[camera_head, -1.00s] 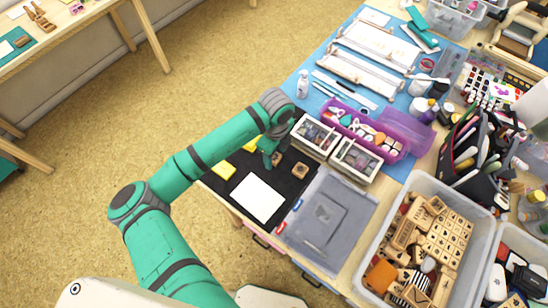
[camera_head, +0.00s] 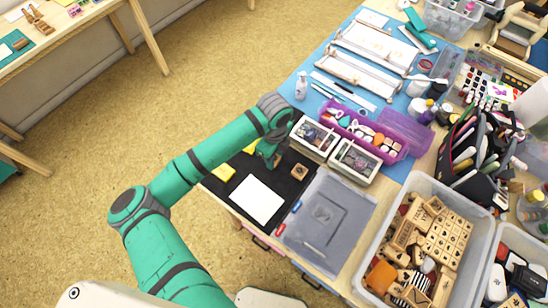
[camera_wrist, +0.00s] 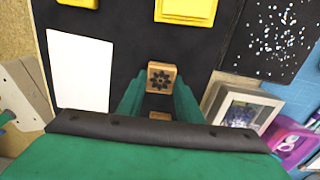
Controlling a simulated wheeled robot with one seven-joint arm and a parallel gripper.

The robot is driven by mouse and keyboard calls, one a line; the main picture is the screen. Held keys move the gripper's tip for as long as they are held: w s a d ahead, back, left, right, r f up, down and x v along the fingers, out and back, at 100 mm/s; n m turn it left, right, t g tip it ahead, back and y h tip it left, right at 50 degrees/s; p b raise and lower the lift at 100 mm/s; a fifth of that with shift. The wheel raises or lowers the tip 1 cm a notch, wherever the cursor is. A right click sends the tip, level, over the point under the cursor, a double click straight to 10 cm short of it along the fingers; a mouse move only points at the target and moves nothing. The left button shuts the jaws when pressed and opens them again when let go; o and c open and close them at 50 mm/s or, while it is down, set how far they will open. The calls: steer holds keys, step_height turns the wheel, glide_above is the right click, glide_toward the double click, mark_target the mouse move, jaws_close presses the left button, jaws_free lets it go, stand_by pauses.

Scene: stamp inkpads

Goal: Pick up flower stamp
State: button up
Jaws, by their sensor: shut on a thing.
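The flower stamp (camera_wrist: 161,77) is a small wooden block with a dark flower on its face. In the wrist view it sits between the fingertips of my gripper (camera_wrist: 159,88), which is shut on it. In the head view my gripper (camera_head: 269,154) is low over the black mat (camera_head: 291,188), and the flower stamp is mostly hidden beside the fingers. I cannot tell whether the stamp touches the mat. A second wooden stamp (camera_head: 299,170) stands on the mat to the right of my gripper. Its edge shows between the fingers in the wrist view (camera_wrist: 160,116).
White paper (camera_head: 257,198) and yellow pads (camera_head: 223,171) lie on the mat. White boxes (camera_head: 355,161) and a purple case (camera_head: 402,135) stand behind. A grey lidded box (camera_head: 325,220) is to the right, beside a clear bin (camera_head: 474,205) of stamps.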

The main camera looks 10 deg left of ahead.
steer(key=shift+r, duration=0.4)
step_height(320, 180, up, 2)
steer(key=shift+s+r, duration=0.1)
steer(key=shift+r, duration=0.1)
steer(key=s+r, duration=0.9)
steer(key=s, duration=0.4)
steer(key=shift+s+a+r, duration=0.2)
steer(key=shift+s+a, duration=0.2)
steer(key=shift+o, duration=0.6)
steer(key=shift+w, duration=0.1)
